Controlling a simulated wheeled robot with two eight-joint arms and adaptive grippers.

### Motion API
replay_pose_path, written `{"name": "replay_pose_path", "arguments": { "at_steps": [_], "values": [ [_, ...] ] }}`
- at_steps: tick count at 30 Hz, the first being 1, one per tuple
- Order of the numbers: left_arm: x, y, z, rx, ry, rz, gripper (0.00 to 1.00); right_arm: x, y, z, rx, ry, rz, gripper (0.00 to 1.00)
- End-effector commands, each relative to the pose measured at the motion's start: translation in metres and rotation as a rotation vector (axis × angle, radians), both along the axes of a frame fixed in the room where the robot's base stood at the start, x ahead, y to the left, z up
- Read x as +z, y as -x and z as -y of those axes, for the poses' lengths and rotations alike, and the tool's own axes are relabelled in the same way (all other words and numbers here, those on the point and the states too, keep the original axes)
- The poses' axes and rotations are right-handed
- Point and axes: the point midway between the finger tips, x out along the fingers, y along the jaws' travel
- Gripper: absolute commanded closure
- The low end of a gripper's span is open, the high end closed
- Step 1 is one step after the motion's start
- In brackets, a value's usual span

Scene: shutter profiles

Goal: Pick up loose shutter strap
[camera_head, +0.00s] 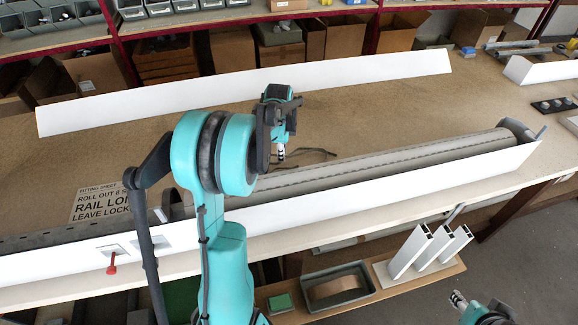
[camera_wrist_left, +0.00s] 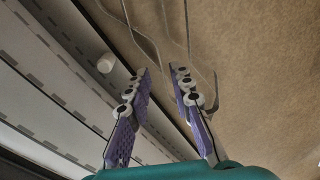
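The loose shutter strap (camera_head: 312,152) is a thin dark band lying in bends on the brown bench top, just behind the rolled grey shutter (camera_head: 400,158). In the left wrist view the strap (camera_wrist_left: 190,30) shows as several thin strands ahead of and beside the fingers. My left gripper (camera_head: 281,155) points down beside the strap's left part. In the left wrist view its two purple-padded fingers (camera_wrist_left: 162,72) stand apart with nothing clearly held between them; whether they touch the strap I cannot tell. My right gripper (camera_head: 459,299) is low at the right, away from the bench, its opening unclear.
A long white profile (camera_head: 350,80) lies across the back of the bench. A white front profile (camera_head: 370,195) runs along the shutter. A printed sign (camera_head: 98,203) lies at left. Below the front edge stand white profile pieces (camera_head: 410,250) and a grey bin (camera_head: 337,287).

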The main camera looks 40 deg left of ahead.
Motion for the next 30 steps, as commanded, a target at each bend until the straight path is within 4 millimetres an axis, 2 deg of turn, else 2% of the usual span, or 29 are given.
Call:
{"name": "replay_pose_path", "arguments": {
  "at_steps": [1, 11, 19, 27, 28, 30],
  "values": [
    [-0.007, 0.0, 0.0, 0.0, 0.0, 0.0, 0.78, -0.006, 0.0, 0.0, 0.0, 0.0, 0.0, 0.6],
    [-0.037, -0.002, -0.003, 0.0, 0.0, 0.0, 0.78, -0.016, 0.0, 0.0, 0.0, 0.0, 0.0, 0.6],
    [-0.077, -0.003, -0.007, 0.0, 0.0, 0.0, 0.78, -0.034, 0.0, 0.0, 0.0, 0.0, 0.0, 0.6],
    [-0.081, -0.004, -0.007, 0.0, 0.0, 0.0, 0.78, -0.034, 0.0, 0.0, 0.0, 0.0, 0.0, 0.6],
    [-0.081, -0.004, -0.007, 0.0, 0.0, 0.0, 0.83, -0.034, 0.0, 0.0, 0.0, 0.0, 0.0, 0.6],
    [-0.081, -0.004, -0.007, 0.0, 0.0, 0.0, 1.0, -0.034, 0.0, 0.0, 0.0, 0.0, 0.0, 0.6]
  ]
}}
